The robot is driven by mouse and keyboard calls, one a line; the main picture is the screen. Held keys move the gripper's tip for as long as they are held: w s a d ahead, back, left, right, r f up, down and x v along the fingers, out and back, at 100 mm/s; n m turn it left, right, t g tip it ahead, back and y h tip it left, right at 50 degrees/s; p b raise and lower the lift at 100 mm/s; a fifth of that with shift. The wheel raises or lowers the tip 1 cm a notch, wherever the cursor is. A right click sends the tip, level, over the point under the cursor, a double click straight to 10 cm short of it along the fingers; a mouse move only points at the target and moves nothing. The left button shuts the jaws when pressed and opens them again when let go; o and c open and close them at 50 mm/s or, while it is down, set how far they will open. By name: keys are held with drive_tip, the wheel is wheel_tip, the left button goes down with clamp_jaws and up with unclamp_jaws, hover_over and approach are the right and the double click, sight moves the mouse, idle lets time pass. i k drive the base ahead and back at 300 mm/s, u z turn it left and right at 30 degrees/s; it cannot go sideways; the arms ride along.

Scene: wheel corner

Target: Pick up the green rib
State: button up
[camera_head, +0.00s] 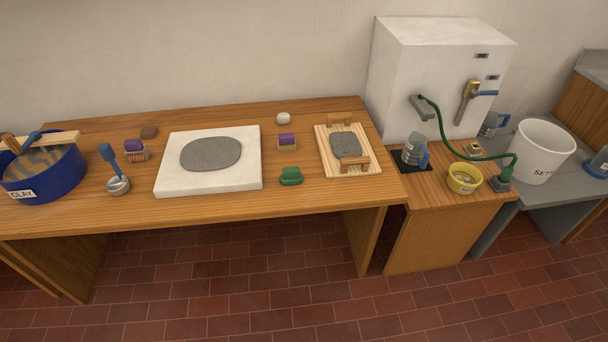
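A small green object (290,176), which looks like the green rib, lies on the wooden table (225,209) near its front edge. It sits to the right of the white slab (208,185), apart from it, and in front of a small block with a purple top (287,140). My gripper and arm do not show in this view.
A wooden board (328,142) with a grey slab stands right of the green object. A blue clay tub (64,178) and a small metal pot (118,186) are at the left. A white machine (425,70), yellow bowl (465,178) and white bucket (540,150) are at the right. The tiled floor in front is clear.

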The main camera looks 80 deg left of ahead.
sight(291, 176)
drive_tip(key=u, duration=0.2)
drive_tip(key=i, duration=0.45)
drive_tip(key=u, duration=0.65)
drive_tip(key=k, duration=0.2)
drive_tip(key=u, duration=4.15)
drive_tip(key=k, duration=0.15)
drive_tip(key=z, duration=0.25)
